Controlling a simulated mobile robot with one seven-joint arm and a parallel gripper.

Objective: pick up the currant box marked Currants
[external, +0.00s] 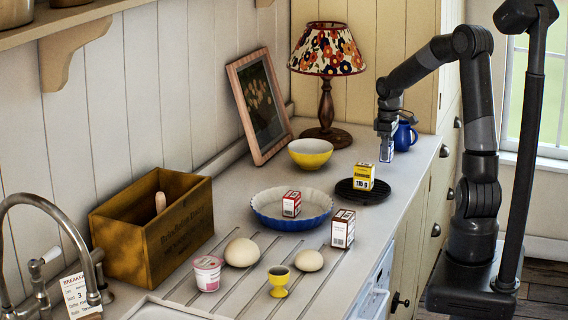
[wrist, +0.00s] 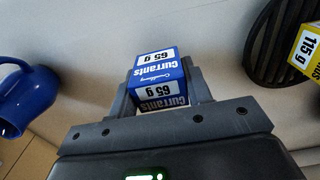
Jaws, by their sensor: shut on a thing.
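The currant box (wrist: 158,75) is blue and white, marked "Currants" and "65 g" in the wrist view. It sits between the two fingers of my gripper (wrist: 160,90), which is shut on it. In the external view my gripper (external: 386,140) points down near the far right of the counter, with the small blue and white box (external: 387,152) at its fingertips. I cannot tell for certain whether the box touches the counter.
A blue jug (external: 404,136) stands close to the right of my gripper. A yellow bowl (external: 310,153), a lamp (external: 327,62) and a blue dish (external: 262,214) with a red box stand further left.

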